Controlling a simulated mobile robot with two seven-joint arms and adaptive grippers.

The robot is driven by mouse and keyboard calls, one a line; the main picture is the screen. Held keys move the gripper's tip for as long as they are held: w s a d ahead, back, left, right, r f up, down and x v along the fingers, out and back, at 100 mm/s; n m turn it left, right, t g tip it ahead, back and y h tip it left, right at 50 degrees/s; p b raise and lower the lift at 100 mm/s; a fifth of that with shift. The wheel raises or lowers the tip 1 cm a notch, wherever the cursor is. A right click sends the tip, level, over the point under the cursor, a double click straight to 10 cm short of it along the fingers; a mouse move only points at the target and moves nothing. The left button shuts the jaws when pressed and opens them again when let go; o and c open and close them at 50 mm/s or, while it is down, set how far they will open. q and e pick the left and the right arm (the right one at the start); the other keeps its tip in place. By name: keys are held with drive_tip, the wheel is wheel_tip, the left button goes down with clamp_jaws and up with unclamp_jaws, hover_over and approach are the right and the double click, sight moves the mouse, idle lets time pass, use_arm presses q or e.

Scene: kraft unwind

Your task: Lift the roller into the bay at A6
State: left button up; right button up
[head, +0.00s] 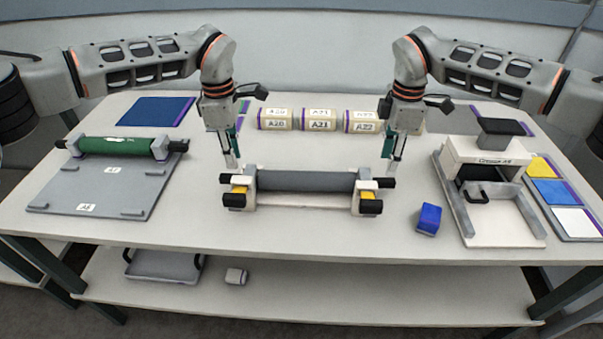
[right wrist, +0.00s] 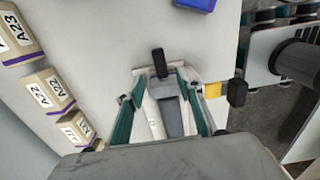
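A grey roller (head: 305,181) lies level in a white cradle (head: 300,206) with yellow and black end parts, mid-table. My left gripper (head: 232,160) points down at the roller's left end; its finger gap does not show clearly. My right gripper (head: 392,162) points down at the right end. In the right wrist view its teal fingers (right wrist: 160,108) are open, one on each side of the roller's dark shaft end (right wrist: 160,62). Contact cannot be told. A white frame (head: 490,155) with a label that seems to end in A6 stands at right, an open bay beneath its crossbar.
A green roller (head: 110,148) lies on a grey board (head: 60,195) at left. A blue block (head: 429,219) sits between cradle and white frame. Coloured cards (head: 556,191) lie at far right.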

sight(384, 180)
use_arm(q)
drive_tip(key=shift+a+f, duration=0.1)
use_arm(e)
drive_tip(key=shift+f, duration=0.1)
use_arm(q)
drive_tip(key=shift+s, duration=0.15)
use_arm(e)
drive_tip(key=shift+s+d, duration=0.1)
drive_tip(key=shift+d, duration=0.05)
